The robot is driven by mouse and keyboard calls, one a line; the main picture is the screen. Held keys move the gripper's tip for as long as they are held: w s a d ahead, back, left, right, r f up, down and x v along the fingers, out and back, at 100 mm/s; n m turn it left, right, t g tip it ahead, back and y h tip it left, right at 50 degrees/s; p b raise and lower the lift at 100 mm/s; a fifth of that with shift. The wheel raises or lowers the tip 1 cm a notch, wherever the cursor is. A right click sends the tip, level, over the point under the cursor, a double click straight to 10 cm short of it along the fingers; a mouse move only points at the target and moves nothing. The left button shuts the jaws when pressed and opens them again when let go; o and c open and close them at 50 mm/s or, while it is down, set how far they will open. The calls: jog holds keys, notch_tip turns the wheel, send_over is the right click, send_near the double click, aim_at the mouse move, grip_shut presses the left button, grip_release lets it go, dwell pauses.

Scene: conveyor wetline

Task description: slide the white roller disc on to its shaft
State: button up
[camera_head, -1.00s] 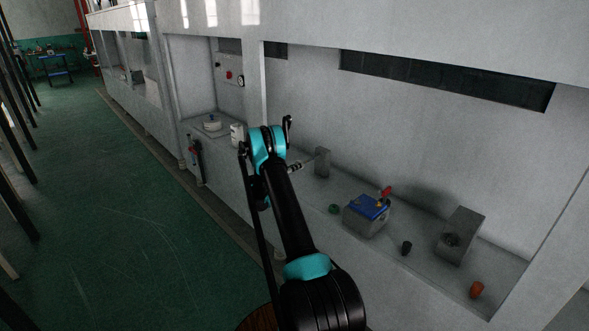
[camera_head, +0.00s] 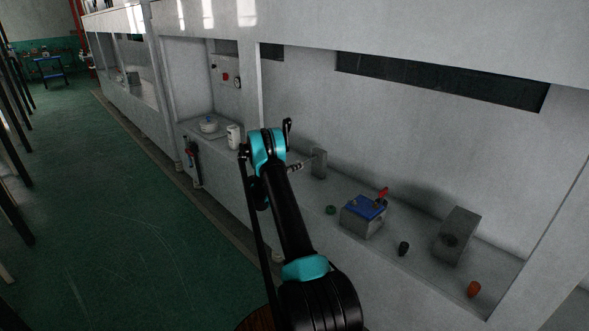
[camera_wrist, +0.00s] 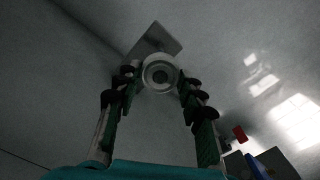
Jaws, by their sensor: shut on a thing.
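The white roller disc (camera_wrist: 149,69) shows in the wrist view as a pale ring with a darker round centre. My gripper (camera_wrist: 160,78) is shut on it, with one finger at each side. A grey block (camera_wrist: 150,41) lies directly behind the disc and is partly covered by it. The block appears to be the grey upright post (camera_head: 319,164) in the head view, just right of my wrist. I cannot make out the shaft clearly, nor whether it is inside the disc. In the head view my arm mostly hides the gripper and the disc.
A grey box with a blue top (camera_head: 364,216) stands right of the post, with a green cap (camera_head: 331,210) beside it. A black cup (camera_head: 404,248), a grey slanted block (camera_head: 457,236) and an orange cup (camera_head: 474,289) are further right. A white jar (camera_head: 233,137) stands left of my arm.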

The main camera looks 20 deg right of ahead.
aim_at(306, 162)
jog(key=shift+d, duration=0.15)
jog(key=shift+x, duration=3.75)
jog(key=o, duration=1.1)
jog(key=v, duration=1.2)
